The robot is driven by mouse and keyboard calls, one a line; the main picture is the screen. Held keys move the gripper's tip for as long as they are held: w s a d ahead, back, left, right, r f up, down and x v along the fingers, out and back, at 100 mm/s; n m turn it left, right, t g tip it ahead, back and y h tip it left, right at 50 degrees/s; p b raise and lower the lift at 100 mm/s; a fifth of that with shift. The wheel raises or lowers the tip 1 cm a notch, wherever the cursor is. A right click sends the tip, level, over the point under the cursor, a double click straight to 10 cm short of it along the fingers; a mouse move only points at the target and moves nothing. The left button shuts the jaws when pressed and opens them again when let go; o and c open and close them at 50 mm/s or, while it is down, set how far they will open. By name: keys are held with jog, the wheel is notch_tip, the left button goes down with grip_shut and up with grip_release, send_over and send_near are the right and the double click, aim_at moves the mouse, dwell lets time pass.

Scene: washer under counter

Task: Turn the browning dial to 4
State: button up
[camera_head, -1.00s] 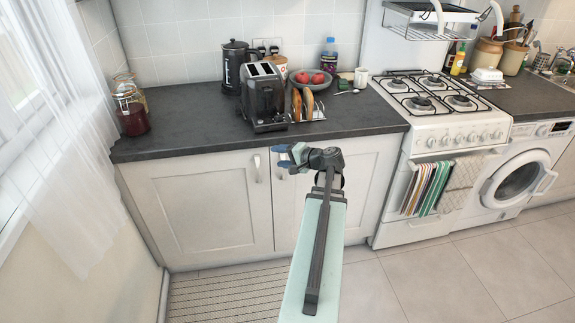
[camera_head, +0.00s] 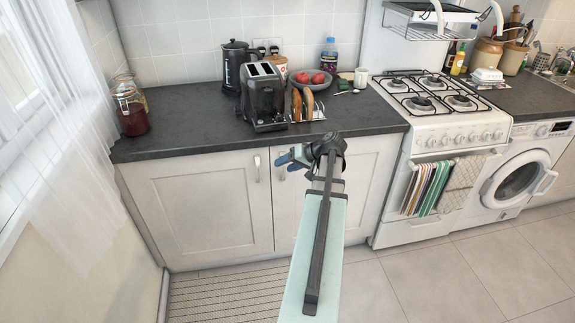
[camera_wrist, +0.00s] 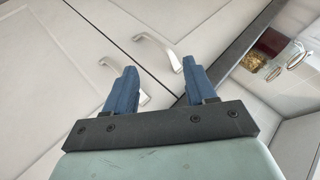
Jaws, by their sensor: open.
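A black toaster (camera_head: 262,98) with two slots on top stands on the dark counter, left of the middle in the head view. Its browning dial is too small to make out, and no setting can be read. My gripper (camera_head: 281,163) is in front of the lower cabinet doors, below the counter edge and apart from the toaster. In the wrist view my gripper (camera_wrist: 158,88) shows two blue fingers spread apart with nothing between them. The toaster is not recognisable in the wrist view.
A toast rack (camera_head: 306,108) with bread stands right of the toaster. A kettle-like black jug (camera_head: 234,62), a bowl of red fruit (camera_head: 312,80) and a jar (camera_head: 131,112) are on the counter (camera_head: 190,122). Cabinet handles (camera_head: 257,168) stick out. The counter's front left is clear.

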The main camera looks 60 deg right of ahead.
jog(key=shift+o, duration=0.2)
jog(key=shift+w, duration=0.1)
notch_tip(320, 180, up, 27)
jog(key=n+g+h, duration=0.2)
jog(key=n+g, duration=0.1)
jog(key=n, duration=0.3)
send_over(279, 115)
jog(key=s+d, duration=0.2)
jog(key=f+n+g, duration=0.1)
jog(key=f+n, duration=0.1)
jog(key=f, duration=0.3)
jog(key=w+a+f+n+g, duration=0.1)
jog(key=f+n, duration=0.1)
jog(key=f, duration=0.3)
jog(key=f+n+y, duration=0.1)
jog(key=f+n, duration=0.1)
jog(key=f, duration=0.2)
jog(key=shift+w+a+f+n+g, duration=0.15)
jog(key=shift+a+f+n+g, duration=0.15)
jog(key=shift+a+f+g, duration=0.1)
jog(key=c, duration=1.1)
